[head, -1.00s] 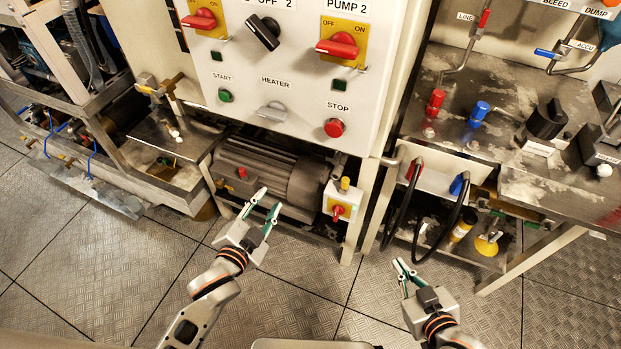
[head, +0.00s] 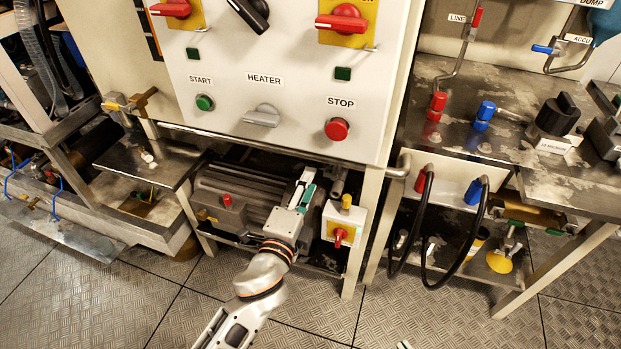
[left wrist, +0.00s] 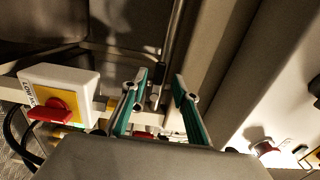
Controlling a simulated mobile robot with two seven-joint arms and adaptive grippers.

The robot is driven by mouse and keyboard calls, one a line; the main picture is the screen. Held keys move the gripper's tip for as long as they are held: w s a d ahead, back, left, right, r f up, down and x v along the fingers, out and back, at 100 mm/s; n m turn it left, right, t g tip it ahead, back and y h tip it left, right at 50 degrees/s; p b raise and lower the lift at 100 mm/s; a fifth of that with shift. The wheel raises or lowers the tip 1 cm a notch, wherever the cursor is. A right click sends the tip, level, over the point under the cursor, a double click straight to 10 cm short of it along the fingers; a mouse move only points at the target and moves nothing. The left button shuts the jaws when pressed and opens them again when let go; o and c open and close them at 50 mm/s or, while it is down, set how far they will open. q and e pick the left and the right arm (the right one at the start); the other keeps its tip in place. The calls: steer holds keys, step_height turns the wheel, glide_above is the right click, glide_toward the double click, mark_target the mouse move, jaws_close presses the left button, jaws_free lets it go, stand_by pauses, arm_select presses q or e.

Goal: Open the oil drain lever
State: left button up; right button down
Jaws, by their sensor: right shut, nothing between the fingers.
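My left gripper (head: 304,190) reaches under the white control panel, beside the grey motor, just left of and above a small switch box. The left wrist view shows its two green-padded fingers (left wrist: 158,98) apart, with nothing clearly held. A thin metal rod with a dark sleeve (left wrist: 157,84) stands beyond the gap between the fingers; I cannot tell whether it is touched. I cannot say for certain which part is the oil drain lever. Only a fingertip of my right gripper (head: 403,345) shows at the bottom edge.
The switch box (head: 340,226) has a red knob on yellow and also shows in the left wrist view (left wrist: 58,93). The control panel (head: 290,95) overhangs the motor (head: 240,195). Black hoses (head: 426,235) hang to the right. The floor (head: 330,318) in front is clear.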

arm_select(q)
steer(key=shift+x, duration=1.25)
jaws_close()
